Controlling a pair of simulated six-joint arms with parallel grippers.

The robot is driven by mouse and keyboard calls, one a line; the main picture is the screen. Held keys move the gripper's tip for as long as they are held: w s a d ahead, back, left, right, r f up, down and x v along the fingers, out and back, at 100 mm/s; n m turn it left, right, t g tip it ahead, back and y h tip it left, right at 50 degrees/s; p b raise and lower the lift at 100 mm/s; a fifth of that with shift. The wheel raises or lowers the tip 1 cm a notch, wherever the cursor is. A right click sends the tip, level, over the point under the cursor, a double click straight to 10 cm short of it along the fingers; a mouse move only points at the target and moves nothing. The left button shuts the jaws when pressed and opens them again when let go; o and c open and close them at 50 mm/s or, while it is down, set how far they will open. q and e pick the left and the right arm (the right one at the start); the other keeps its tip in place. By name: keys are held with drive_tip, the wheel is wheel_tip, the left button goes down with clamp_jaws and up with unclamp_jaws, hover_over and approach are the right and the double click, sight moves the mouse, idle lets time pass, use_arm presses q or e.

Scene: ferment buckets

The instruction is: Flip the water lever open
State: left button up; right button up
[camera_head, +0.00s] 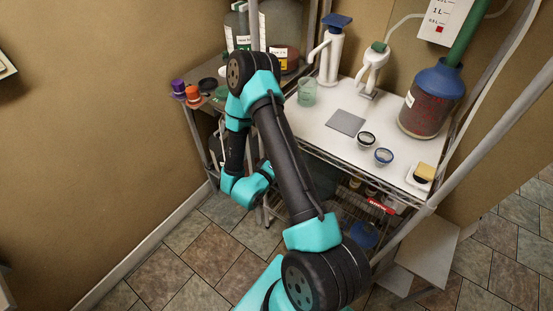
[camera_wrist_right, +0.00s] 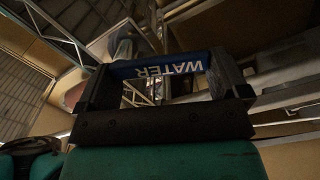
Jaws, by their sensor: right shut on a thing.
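The water lever (camera_wrist_right: 160,68) shows in the right wrist view as a blue bar with white "WATER" lettering, which appears upside down. My right gripper (camera_wrist_right: 165,82) has its two dark fingers at either end of the blue bar and is shut on it. In the camera_head view my right arm folds down beside the left end of the table, and its gripper and the lever are hidden behind my own arm links. How far the lever is turned cannot be told. My left gripper is in neither view.
A white table (camera_head: 309,124) holds a green-tinted beaker (camera_head: 307,92), a grey pad (camera_head: 346,122), two small cups (camera_head: 366,139) (camera_head: 383,157) and a blue-topped jug (camera_head: 432,101). Purple and orange caps (camera_head: 192,94) lie at left. The tiled floor (camera_head: 165,258) at lower left is clear.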

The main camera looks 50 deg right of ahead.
drive_tip(key=shift+f, duration=0.1)
drive_tip(key=o, duration=0.9)
drive_tip(key=a, duration=1.1)
drive_tip(key=s+a, duration=0.1)
drive_tip(key=a, duration=0.5)
drive_tip(key=shift+a, duration=0.25)
